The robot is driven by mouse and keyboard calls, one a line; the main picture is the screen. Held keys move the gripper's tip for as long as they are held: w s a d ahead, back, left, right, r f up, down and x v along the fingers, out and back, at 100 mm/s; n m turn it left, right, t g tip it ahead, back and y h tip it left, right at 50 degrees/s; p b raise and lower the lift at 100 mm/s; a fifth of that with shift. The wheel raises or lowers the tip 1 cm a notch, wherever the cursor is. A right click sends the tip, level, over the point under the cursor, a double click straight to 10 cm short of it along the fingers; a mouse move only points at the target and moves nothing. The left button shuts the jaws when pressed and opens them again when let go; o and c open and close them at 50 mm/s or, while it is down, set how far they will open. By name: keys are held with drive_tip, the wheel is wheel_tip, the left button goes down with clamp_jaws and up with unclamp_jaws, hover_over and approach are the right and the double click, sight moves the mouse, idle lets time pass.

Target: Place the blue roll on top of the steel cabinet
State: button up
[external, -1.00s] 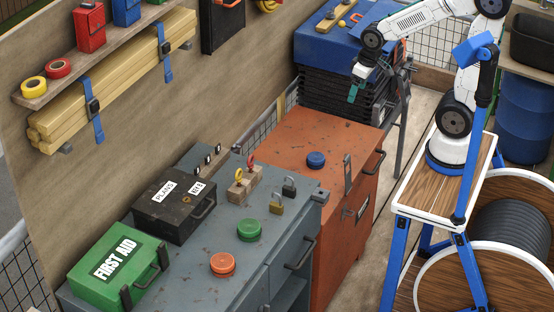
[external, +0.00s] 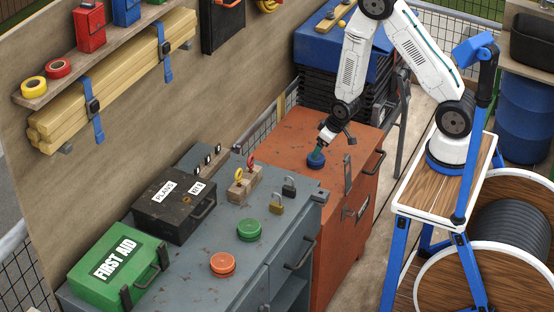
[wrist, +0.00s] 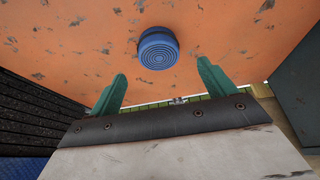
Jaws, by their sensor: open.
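The blue roll (external: 316,161) lies flat on top of the orange cabinet (external: 290,135). It also shows in the wrist view (wrist: 158,48), beyond the fingertips. My gripper (external: 319,151) is open and empty just above the roll, its green fingers pointing down. In the wrist view my gripper's fingers (wrist: 161,80) are spread apart, with the roll ahead of the gap and not between them. The grey steel cabinet (external: 200,240) stands to the left of the orange one. Its top carries a green roll (external: 249,230) and an orange roll (external: 222,263).
On the steel cabinet also stand a black case (external: 170,212), a green first aid box (external: 112,270), padlocks (external: 277,203) and a wooden block (external: 243,187). Bare room shows around the two rolls.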

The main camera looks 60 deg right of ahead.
drive_tip(key=x, duration=0.6)
drive_tip(key=shift+w+d+f, duration=0.1)
drive_tip(key=shift+w+f, duration=0.05)
drive_tip(key=shift+f, duration=0.25)
drive_tip(key=c, duration=1.2)
wheel_tip(320, 180, up, 9)
drive_tip(key=shift+w+r, duration=0.1)
drive_tip(key=shift+n, duration=0.3)
drive_tip(key=w+r, duration=0.1)
drive_tip(key=w+a+r, duration=0.1)
drive_tip(key=r, duration=0.1)
drive_tip(key=shift+w+r, duration=0.2)
drive_tip(key=shift+r, duration=0.05)
